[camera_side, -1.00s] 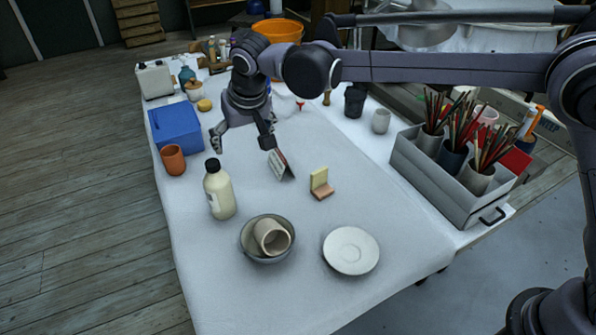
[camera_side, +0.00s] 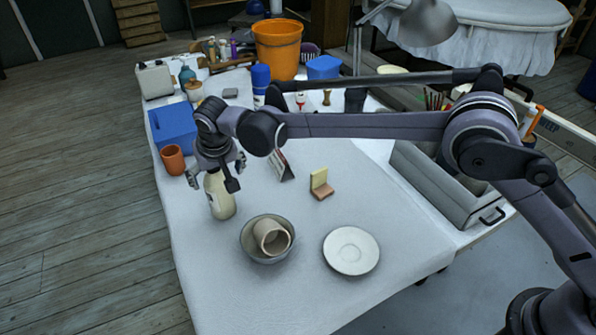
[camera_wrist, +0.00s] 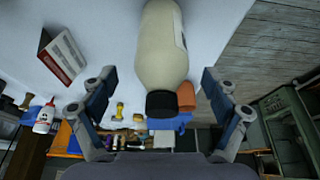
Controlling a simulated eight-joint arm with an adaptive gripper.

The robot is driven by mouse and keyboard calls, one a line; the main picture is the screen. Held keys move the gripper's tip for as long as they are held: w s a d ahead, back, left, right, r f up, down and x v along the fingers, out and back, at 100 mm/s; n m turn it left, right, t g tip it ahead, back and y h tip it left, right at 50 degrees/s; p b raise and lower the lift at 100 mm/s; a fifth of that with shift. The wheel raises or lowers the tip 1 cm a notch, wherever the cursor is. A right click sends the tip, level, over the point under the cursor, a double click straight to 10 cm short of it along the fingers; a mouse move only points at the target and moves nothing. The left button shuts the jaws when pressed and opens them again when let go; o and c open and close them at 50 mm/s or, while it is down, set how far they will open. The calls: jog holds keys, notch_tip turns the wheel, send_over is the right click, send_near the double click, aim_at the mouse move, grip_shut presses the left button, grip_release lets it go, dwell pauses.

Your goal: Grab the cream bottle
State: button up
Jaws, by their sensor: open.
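The cream bottle (camera_side: 221,197) stands upright on the white-covered table, toward its left edge. Its black cap is hidden behind my gripper in the side view. My gripper (camera_side: 213,186) is open at the bottle's upper part, with its fingers apart on either side in the picture. In the wrist view the bottle (camera_wrist: 162,50) with its black cap (camera_wrist: 161,104) lies between the two open fingers of my gripper (camera_wrist: 160,98). Gaps show on both sides of it there, and I see no finger touching it.
A terracotta cup (camera_side: 172,160) and a blue box (camera_side: 174,130) stand behind the bottle. A grey bowl (camera_side: 250,244) holding a cup (camera_side: 271,238) is in front, with a saucer (camera_side: 351,268) to its right. A small card stand (camera_side: 282,166) and a sponge-like block (camera_side: 320,186) stand right of the bottle.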

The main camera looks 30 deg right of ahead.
jog(key=x, duration=0.4)
jog(key=shift+a+f, duration=0.1)
jog(key=c, duration=1.5)
jog(key=shift+c, duration=0.5)
